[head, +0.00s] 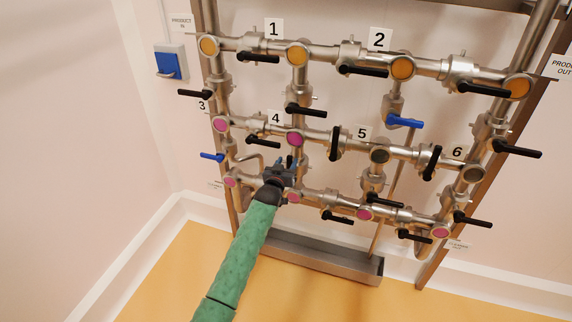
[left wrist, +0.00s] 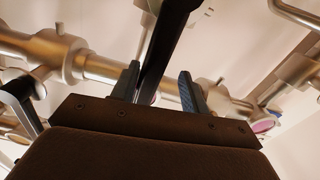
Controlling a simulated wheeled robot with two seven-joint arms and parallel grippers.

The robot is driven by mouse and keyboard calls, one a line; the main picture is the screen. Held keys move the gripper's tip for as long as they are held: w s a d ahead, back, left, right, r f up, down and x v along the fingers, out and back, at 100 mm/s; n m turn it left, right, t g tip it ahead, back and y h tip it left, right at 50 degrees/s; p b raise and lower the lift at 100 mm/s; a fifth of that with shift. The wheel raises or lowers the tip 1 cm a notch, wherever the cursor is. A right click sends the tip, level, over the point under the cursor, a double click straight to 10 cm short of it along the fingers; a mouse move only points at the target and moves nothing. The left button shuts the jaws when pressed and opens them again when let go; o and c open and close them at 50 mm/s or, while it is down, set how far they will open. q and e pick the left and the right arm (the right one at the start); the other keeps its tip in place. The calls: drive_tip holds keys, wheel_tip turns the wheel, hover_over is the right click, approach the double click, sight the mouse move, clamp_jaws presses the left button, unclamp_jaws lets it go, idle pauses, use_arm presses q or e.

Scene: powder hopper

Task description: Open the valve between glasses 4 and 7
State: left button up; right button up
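Glass 4 (head: 295,139) is a pink round window on the second pipe row, with its label (head: 276,117) up and to its left. Below it a pink glass (head: 293,197) sits on the bottom row; no label 7 is readable. My left gripper (head: 285,162) is at the upright pipe between these two glasses and hides most of the valve there. In the left wrist view a black lever handle (left wrist: 168,38) runs between my two fingers (left wrist: 158,72). The fingers stand apart, with a gap between the handle and the right finger. My right gripper is not in view.
Other black valve levers surround this spot, such as one above glass 4 (head: 306,110). A blue lever (head: 212,157) is to the left and another blue lever (head: 405,121) to the right. A grey trough (head: 310,258) lies below. Open floor (head: 150,285) is at lower left.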

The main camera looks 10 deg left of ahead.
use_arm(q)
drive_tip(key=s+b, duration=0.3)
drive_tip(key=s, duration=0.4)
drive_tip(key=shift+s+a, duration=0.3)
drive_tip(key=shift+s, duration=0.1)
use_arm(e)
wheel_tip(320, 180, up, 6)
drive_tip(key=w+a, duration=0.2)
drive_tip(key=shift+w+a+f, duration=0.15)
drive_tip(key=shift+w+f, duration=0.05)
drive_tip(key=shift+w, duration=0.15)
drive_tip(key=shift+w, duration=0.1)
